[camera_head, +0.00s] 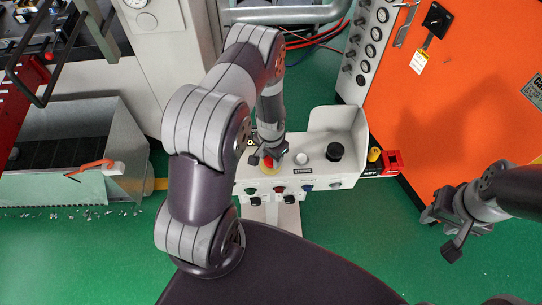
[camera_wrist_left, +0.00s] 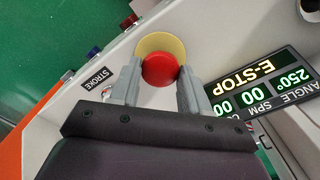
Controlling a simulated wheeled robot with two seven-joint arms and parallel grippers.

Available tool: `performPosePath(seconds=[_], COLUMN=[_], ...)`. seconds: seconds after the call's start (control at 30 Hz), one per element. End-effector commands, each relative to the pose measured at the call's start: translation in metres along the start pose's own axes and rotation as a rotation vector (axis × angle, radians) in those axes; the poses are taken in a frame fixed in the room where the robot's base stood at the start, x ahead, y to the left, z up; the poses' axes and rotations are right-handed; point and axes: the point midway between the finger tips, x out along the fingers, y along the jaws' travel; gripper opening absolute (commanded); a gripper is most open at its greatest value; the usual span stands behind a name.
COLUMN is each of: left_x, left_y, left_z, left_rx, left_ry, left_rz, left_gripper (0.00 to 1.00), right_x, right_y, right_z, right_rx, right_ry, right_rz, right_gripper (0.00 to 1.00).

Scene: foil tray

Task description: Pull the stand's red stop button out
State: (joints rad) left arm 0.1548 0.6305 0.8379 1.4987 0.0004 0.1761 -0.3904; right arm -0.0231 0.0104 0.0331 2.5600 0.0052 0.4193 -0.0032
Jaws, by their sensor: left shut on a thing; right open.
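The white control stand (camera_head: 318,120) is in the middle of the head view. Its red stop button (camera_head: 268,163) sits on a yellow ring at the left of the stand's top, partly covered by my gripper. The wrist view shows the round red button (camera_wrist_left: 160,69) and the yellow ring (camera_wrist_left: 158,42) clearly. My left gripper (camera_head: 267,155) reaches down to the button from above. Its two grey fingers (camera_wrist_left: 159,75) are on either side of the red cap and closed on it. My right gripper (camera_head: 440,231) is open and empty at the right, away from the stand.
A lit E-STOP display (camera_wrist_left: 262,92) is beside the button. An orange cabinet (camera_head: 455,110) stands right, a metal bin (camera_head: 75,150) left. Green floor lies between.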

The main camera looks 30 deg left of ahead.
Motion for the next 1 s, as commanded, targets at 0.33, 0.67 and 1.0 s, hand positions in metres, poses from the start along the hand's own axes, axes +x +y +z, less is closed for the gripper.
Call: performPosePath(seconds=[0.33, 0.67, 1.0], left_x=[-0.002, -0.015, -0.101], left_y=[-0.001, -0.001, -0.001], left_z=[-0.001, -0.003, -0.001], left_rx=[0.000, 0.000, 0.000], left_ry=[0.003, 0.006, 0.008], left_rz=[-0.001, -0.002, -0.004], left_gripper=[0.71, 0.71, 0.71], right_x=[0.000, 0.004, 0.020], right_y=[0.000, 0.000, 0.000], right_z=[0.000, 0.001, 0.003], right_rx=[0.000, 0.000, 0.000], right_ry=[0.000, -0.001, -0.001], right_rz=[0.000, 0.000, 0.000], right_gripper=[0.43, 0.43, 0.43])
